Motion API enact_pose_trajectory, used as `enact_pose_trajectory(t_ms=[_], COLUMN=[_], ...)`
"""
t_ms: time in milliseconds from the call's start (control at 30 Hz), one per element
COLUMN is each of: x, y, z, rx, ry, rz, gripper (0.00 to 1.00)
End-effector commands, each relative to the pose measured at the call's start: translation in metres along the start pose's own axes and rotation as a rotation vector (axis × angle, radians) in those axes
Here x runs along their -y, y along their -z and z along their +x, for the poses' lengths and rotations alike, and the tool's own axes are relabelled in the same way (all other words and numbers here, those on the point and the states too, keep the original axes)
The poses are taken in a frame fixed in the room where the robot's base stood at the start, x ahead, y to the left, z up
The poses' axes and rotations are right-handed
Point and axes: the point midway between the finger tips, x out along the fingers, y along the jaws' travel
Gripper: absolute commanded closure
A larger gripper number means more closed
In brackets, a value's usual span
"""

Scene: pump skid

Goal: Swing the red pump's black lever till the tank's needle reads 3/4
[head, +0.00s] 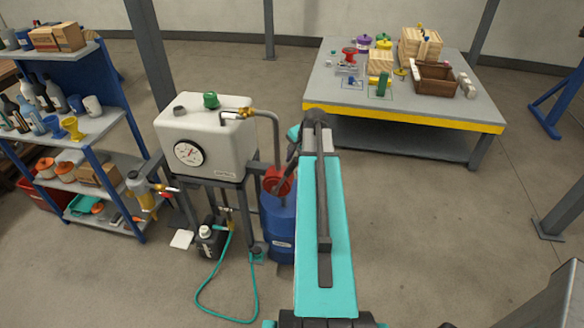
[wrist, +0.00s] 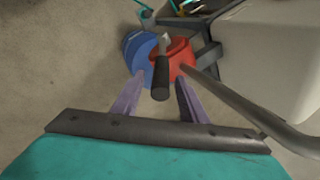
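The white tank (head: 222,145) stands on a frame left of my arm in the head view. Its round gauge (head: 188,153) faces me, but the needle is too small to read surely. The red pump (head: 278,182) sits on a blue drum (head: 281,228), partly hidden by my arm. In the wrist view the red pump (wrist: 181,58) shows with its black lever (wrist: 161,76) pointing towards me. My gripper (wrist: 160,82) is open, its two purple fingers on either side of the lever's grip, with gaps visible on both sides. The fingers are not clear in the head view.
A grey pipe (wrist: 240,102) runs close to the right finger, from the pump towards the tank. A blue shelf (head: 85,125) with bottles stands at left. A yellow-edged table (head: 400,118) stands at the back right. A green hose (head: 225,300) lies on the floor.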

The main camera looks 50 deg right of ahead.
Motion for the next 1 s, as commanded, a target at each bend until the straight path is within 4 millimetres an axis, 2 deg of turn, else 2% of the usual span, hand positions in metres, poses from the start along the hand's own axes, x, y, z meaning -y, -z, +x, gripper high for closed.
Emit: enact_pose_trajectory(t_ms=[400, 833, 1000], x=[0.001, 0.0, 0.0], y=[0.0, -0.001, -0.001], z=[0.034, 0.039, 0.038], rx=[0.001, 0.0, 0.0], ry=[0.0, 0.0, 0.0], rz=[-0.001, 0.0, 0.0], gripper=[0.61, 0.61, 0.89])
